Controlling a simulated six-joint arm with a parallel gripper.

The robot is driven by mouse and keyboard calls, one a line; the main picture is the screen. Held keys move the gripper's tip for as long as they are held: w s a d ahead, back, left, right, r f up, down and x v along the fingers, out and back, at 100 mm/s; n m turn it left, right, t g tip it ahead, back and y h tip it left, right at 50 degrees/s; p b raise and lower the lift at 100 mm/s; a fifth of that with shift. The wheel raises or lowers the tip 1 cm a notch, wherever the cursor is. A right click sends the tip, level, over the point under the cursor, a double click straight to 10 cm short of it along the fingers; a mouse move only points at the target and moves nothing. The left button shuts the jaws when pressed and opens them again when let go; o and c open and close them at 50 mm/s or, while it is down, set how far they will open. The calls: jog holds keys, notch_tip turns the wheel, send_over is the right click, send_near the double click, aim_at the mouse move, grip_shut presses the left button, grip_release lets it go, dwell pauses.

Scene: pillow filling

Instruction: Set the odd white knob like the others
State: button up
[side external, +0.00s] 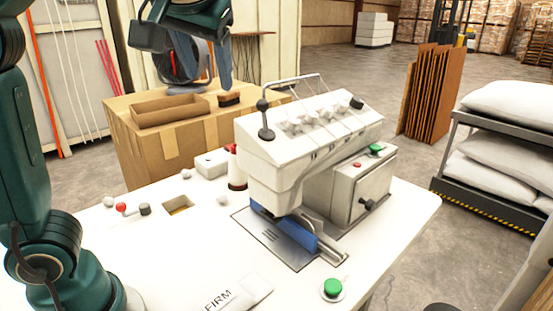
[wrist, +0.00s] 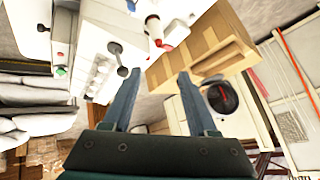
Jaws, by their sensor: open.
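A row of small white knobs (side external: 308,117) sits on the sloped top panel of the white sewing machine (side external: 272,172).
A black ball-ended lever (side external: 266,134) and a thin rail stand on the machine's top. A red-topped thread cone (side external: 236,170) stands beside it. The table's front left is mostly clear.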

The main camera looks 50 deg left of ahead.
jog(key=s+d+r+m+h, duration=0.3)
jog(key=s+d+m+h, duration=0.2)
jog(key=s, duration=0.4)
jog(key=shift+s+d+r+t+h, duration=0.15)
jog(key=shift+s+d+t+h, duration=0.2)
jog(key=shift+d+h, duration=0.45)
jog(key=shift+w, duration=0.1)
